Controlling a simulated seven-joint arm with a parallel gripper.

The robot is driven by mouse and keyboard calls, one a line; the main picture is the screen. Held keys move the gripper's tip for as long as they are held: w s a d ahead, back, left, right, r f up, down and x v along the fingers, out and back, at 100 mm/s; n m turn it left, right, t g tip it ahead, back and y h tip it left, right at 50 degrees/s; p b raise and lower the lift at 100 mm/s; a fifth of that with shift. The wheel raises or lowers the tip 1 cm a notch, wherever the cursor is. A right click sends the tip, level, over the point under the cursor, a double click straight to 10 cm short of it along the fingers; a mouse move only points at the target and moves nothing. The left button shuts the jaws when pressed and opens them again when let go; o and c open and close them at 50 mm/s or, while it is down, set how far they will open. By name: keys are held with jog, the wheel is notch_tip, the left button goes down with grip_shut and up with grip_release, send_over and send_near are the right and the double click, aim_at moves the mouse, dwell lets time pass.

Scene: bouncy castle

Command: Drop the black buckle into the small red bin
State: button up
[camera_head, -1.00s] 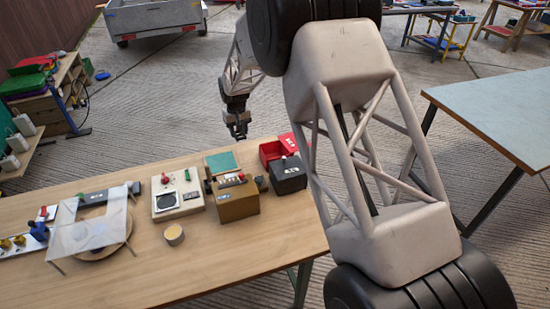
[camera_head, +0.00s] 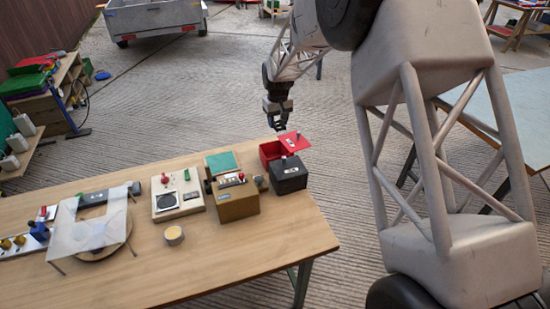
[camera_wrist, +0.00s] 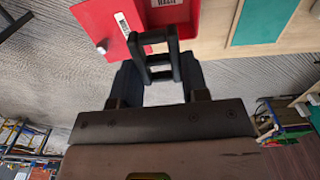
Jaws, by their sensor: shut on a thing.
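The black buckle (camera_wrist: 174,55), a ladder-like frame with crossbars, is between the two dark fingers of my gripper (camera_wrist: 158,82) in the wrist view. The fingers are shut on it and it sticks out past their tips. The small red bin (camera_wrist: 207,14) is just beyond the buckle in that view. In the head view my gripper (camera_head: 280,126) hangs over the far edge of the table, above and just behind the red bin (camera_head: 266,152). The buckle is too small to make out there. The bin's red lid (camera_head: 295,140) stands open at its right.
A black box (camera_head: 289,177) stands in front of the red bin. The table's front right is clear.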

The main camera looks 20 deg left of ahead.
jog(key=shift+f, duration=0.1)
jog(key=shift+f, duration=2.9)
jog(key=o, duration=1)
jog(key=shift+r, duration=0.15)
jog(key=shift+r, duration=3.75)
